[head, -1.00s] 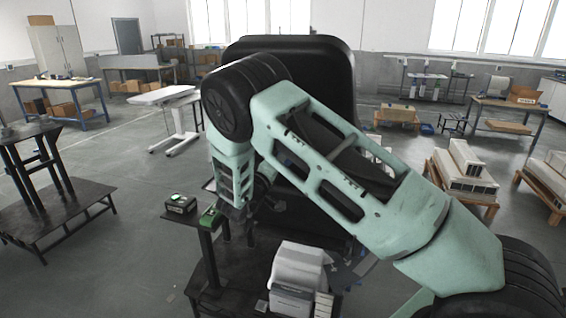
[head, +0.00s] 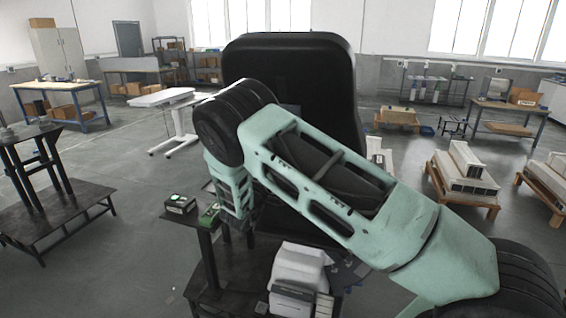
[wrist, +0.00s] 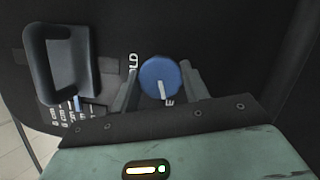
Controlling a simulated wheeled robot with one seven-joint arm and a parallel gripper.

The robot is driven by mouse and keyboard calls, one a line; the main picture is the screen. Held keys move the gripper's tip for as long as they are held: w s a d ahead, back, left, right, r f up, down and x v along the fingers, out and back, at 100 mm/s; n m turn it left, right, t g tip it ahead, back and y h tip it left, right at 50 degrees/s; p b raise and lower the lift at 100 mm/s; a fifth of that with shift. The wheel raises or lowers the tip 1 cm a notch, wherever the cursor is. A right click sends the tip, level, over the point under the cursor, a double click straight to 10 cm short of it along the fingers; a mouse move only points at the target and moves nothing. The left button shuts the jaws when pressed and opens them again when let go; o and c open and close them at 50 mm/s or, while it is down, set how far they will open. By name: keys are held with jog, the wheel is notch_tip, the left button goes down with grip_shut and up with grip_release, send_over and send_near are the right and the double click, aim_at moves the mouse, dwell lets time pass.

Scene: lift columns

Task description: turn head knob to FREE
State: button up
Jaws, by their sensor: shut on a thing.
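The round blue knob (wrist: 158,82) with a white pointer line sits on a dark panel in the wrist view. My gripper (wrist: 160,74) is shut on it, with one finger on each side. The white line points down, slightly right, toward lettering of which only an "E" shows. Letters reading "OLD" run vertically at the knob's upper left; the rest of both labels is hidden. In the head view my own arm blocks the knob and the fingers.
A dark handle-like block (wrist: 62,65) stands left of the knob, above a scale marked in cm. In the head view a large black upright body (head: 310,65) stands behind my arm. A small dark stand with boxes (head: 180,204) is at lower left.

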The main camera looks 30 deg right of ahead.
jog(key=shift+f+n, duration=0.1)
jog(key=shift+n, duration=0.2)
jog(key=o, duration=1)
jog(key=shift+a, duration=0.1)
jog(key=shift+b+v, duration=3.55)
jog(key=shift+v, duration=5.1)
jog(key=shift+f, duration=0.1)
